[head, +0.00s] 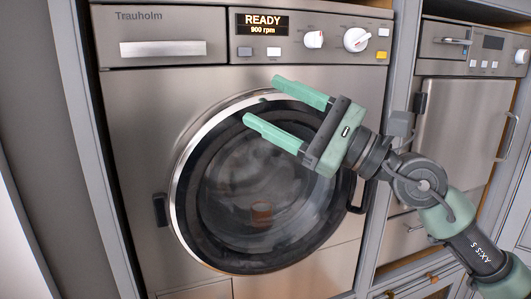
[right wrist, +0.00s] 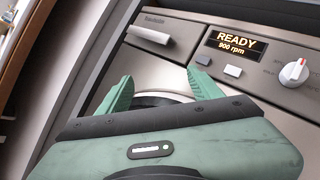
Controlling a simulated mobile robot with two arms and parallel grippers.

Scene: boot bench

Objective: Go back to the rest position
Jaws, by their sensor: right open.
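My right gripper (head: 273,102) is open and empty in front of the upper part of the washing machine's round door (head: 250,190). Its two green fingers point to the upper left and stand apart. In the right wrist view the same gripper (right wrist: 160,90) shows its spread fingers below the machine's control panel (right wrist: 265,62), with nothing between them. The washing machine (head: 135,110) is steel-coloured and its display (head: 264,24) reads READY, 900 rpm. The door looks closed, and a small orange-brown thing (head: 261,212) shows behind its glass. My left gripper is not in view.
A second steel appliance (head: 460,110) with a bar handle (head: 508,135) stands to the right, partly behind my right arm. Drawers (head: 425,284) lie below it. The panel has a detergent drawer (head: 163,48) and a white dial (head: 356,39). A grey cabinet frame (head: 75,100) borders the left.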

